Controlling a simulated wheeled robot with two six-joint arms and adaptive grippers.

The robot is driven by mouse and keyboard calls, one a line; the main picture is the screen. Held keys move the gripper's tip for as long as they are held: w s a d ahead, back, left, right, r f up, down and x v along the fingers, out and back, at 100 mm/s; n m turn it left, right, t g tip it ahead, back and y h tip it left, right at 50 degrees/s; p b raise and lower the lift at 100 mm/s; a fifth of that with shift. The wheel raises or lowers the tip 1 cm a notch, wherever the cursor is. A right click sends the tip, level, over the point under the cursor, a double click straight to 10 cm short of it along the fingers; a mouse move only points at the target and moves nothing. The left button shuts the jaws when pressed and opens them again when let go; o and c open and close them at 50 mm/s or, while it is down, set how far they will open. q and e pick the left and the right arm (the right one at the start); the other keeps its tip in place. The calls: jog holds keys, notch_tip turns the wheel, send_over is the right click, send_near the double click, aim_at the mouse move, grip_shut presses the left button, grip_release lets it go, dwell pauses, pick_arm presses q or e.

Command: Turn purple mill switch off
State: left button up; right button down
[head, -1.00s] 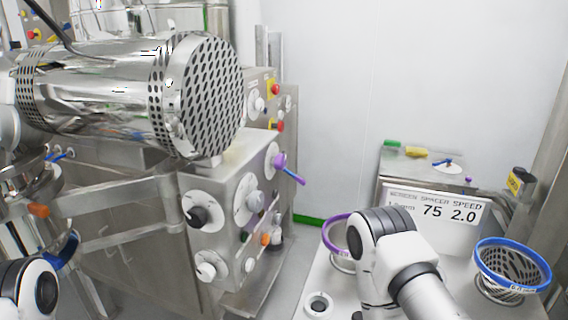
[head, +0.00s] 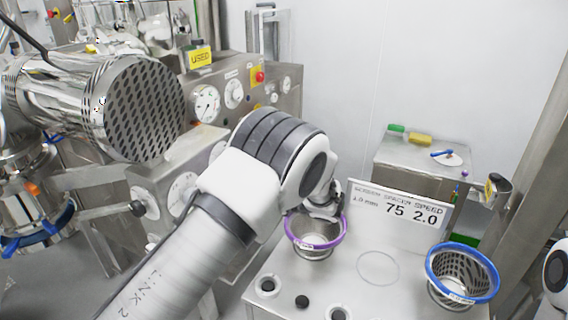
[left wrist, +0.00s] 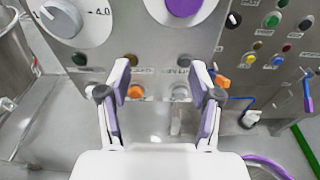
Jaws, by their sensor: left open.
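A purple handle (left wrist: 308,95) also shows at the right edge there. My right gripper is out of view.
A steel perforated drum (head: 145,108) stands left. A purple-rimmed sieve (head: 301,243) and a blue-rimmed sieve (head: 433,278) stand on the bench top. A sign (head: 408,207) reads 75 2.0.

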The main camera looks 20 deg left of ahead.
pick_arm(q)
notch_tip(320, 180, up, 6)
jog(key=w+d+y, duration=0.2)
jog(key=a+p, duration=0.1)
jog(key=a, duration=0.1)
jog(key=a+p, duration=0.2)
jog(key=a, duration=0.1)
jog(key=a+p, duration=0.1)
jog(key=a, duration=0.1)
jog(key=shift+w+a+f, duration=0.25)
jog(key=shift+a, duration=0.1)
jog(key=shift+w+d, duration=0.1)
jog(key=shift+d, duration=0.2)
jog(key=shift+c, duration=0.2)
jog(key=c, duration=1.1)
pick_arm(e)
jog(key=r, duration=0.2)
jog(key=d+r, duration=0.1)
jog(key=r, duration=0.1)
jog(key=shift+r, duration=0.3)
